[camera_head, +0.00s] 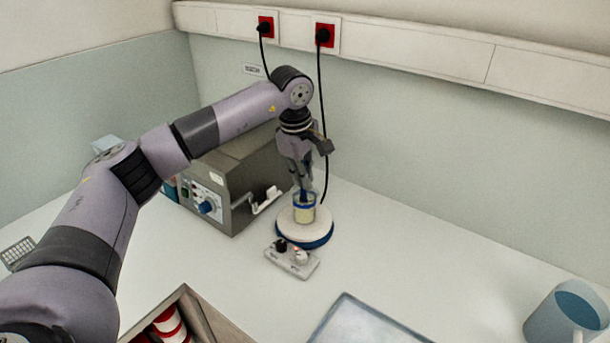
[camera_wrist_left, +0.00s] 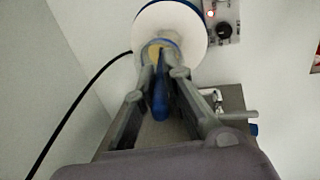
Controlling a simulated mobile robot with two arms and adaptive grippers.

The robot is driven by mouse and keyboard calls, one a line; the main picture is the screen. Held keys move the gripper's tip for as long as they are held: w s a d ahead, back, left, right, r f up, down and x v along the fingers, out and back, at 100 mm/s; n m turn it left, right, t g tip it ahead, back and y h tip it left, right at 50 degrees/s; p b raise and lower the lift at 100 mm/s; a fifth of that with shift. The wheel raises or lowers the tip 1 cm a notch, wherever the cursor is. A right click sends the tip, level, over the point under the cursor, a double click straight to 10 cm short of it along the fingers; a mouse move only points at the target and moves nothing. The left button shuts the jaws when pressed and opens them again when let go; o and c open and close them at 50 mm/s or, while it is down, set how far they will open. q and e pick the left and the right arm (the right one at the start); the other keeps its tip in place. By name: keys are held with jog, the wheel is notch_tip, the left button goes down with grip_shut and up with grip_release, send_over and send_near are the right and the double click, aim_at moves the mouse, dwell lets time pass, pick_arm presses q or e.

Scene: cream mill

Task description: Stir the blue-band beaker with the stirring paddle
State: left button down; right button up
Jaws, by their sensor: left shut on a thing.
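The blue-band beaker (camera_head: 304,213) stands on a round white plate with a blue rim (camera_head: 308,237). It holds a pale yellow content and also shows in the left wrist view (camera_wrist_left: 173,45). My left gripper (camera_head: 302,188) points down right above the beaker. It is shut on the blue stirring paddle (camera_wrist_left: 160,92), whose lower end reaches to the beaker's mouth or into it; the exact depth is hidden. In the left wrist view the fingers (camera_wrist_left: 160,82) lie on both sides of the paddle's handle. My right gripper is not in view.
A grey box-shaped machine (camera_head: 235,180) with a blue knob stands left of the plate. A small control box (camera_head: 292,260) lies in front. A black cable (camera_head: 322,120) hangs behind. An open box (camera_head: 180,318), a tray (camera_head: 365,322) and a blue jug (camera_head: 568,315) stand nearer.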

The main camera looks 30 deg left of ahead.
pick_arm(q)
jog(key=shift+r+p, duration=3.25)
jog(key=shift+r, duration=1.7)
jog(key=shift+f, duration=0.1)
